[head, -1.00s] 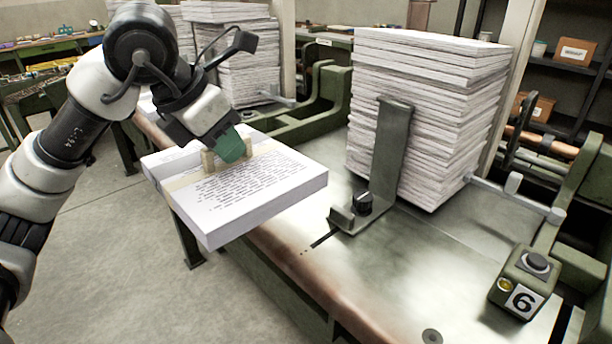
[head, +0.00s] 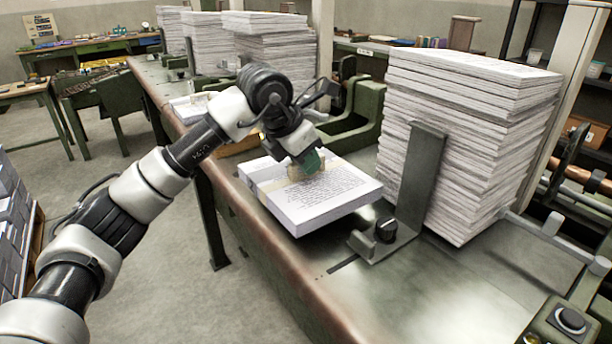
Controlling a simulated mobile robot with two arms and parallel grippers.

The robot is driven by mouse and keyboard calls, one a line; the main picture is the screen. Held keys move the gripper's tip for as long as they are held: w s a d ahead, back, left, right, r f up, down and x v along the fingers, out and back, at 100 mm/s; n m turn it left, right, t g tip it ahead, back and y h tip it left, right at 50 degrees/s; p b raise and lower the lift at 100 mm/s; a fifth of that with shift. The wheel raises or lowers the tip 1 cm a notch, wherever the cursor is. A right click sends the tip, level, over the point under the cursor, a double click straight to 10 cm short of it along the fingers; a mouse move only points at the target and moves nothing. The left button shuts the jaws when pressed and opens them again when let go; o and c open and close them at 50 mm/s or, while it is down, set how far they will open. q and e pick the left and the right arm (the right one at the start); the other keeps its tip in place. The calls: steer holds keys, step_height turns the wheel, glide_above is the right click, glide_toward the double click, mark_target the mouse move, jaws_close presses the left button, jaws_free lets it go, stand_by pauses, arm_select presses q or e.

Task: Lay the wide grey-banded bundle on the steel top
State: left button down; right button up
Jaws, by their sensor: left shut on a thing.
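A wide bundle of printed white sheets (head: 325,206) with a pale greyish-beige band across its left part is over the steel top (head: 270,249) of the bench, close to its front edge. My left gripper (head: 307,172), with green and tan fingertips, is shut on this bundle from above. The bundle looks roughly level, low over the steel. I cannot tell whether its underside touches. My right gripper is not in view.
A tall paper stack (head: 465,130) stands right of the bundle behind an upright metal plate (head: 421,180) with a black knob (head: 386,230). More stacks (head: 272,50) stand farther back. A control box (head: 562,325) is at lower right. Bare steel lies in front.

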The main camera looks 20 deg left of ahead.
mark_target(304, 176)
arm_select(q)
steer(key=shift+f, duration=1.9)
steer(key=shift+f, duration=0.1)
steer(key=c, duration=1.1)
jaws_free()
steer(key=v, duration=1.2)
steer(key=shift+s, duration=0.15)
